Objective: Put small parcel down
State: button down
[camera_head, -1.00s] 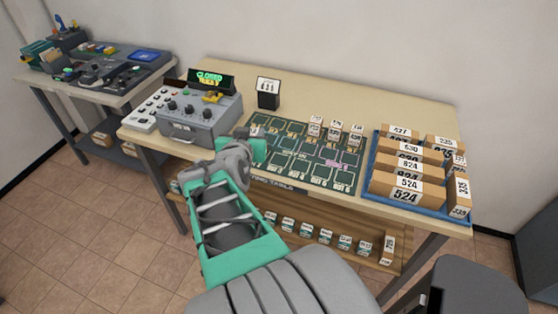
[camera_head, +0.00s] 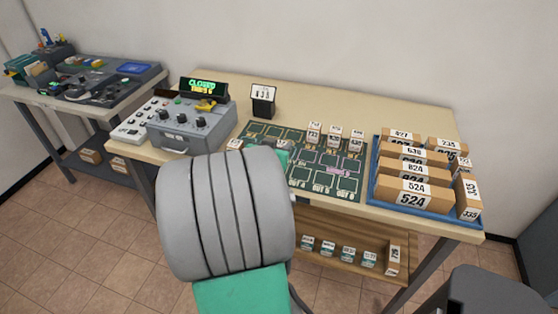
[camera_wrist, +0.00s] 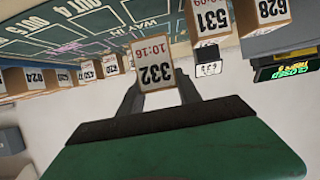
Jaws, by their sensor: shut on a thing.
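My gripper (camera_wrist: 155,92) is shut on a small parcel (camera_wrist: 153,62) in the wrist view; its label reads 332 and 10:16. Its lower end lies between the two grey fingers. In the head view my arm hides the gripper and most of what it holds. The green mat (camera_head: 327,158) with outlined squares lies on the table under and beyond my arm. In the wrist view the mat (camera_wrist: 75,12) shows behind the parcel, with OUT 4 and OUT 5 marked. I cannot tell whether the held parcel touches the mat.
Several small parcels (camera_head: 335,135) stand on the mat's back right. A blue tray (camera_head: 412,212) holds larger boxes (camera_head: 412,188) at the right. A grey console (camera_head: 188,130) stands at the left, near a small black sign stand (camera_head: 263,103).

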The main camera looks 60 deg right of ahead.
jog(key=shift+w+d+f, duration=0.2)
jog(key=shift+d+f, duration=0.15)
jog(key=shift+f, duration=0.2)
jog(key=shift+w+d+f+b, duration=0.15)
jog(key=shift+f+b, duration=0.35)
jog(key=shift+f, duration=0.4)
jog(key=shift+w+d+f+b, duration=0.15)
jog(key=shift+f+b, duration=0.3)
jog(key=shift+f, duration=0.4)
jog(key=shift+s+f, duration=0.1)
jog(key=shift+f, duration=0.1)
jog(key=c, duration=0.8)
grip_release()
jog(key=shift+c, duration=0.2)
jog(key=shift+r, duration=0.1)
